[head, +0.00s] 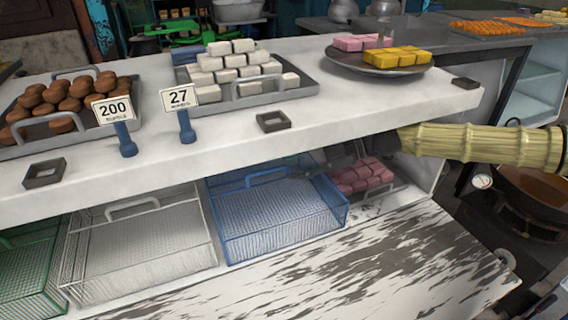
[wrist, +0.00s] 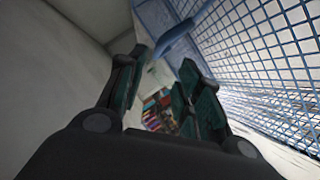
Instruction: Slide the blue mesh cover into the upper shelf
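The blue mesh cover (head: 280,208) is a box-like wire cover with a handle (head: 268,176) on top. It sits below the white upper counter, partly under its front edge, between a white mesh cover and pink blocks. My gripper (head: 345,152) reaches in from the right under that edge, near the cover's back right; its fingers are partly hidden in the head view. In the wrist view my gripper (wrist: 160,88) has its fingers apart with nothing between them. The blue mesh (wrist: 255,60) fills the right side there, and a blue bar (wrist: 180,38) shows just beyond the fingertips.
A white mesh cover (head: 140,245) and a green one (head: 25,275) stand to the left. Pink blocks (head: 362,176) lie on a tray at the right. The upper counter (head: 330,105) holds trays of sweets, number signs and a round plate (head: 345,66). The worn white surface in front is clear.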

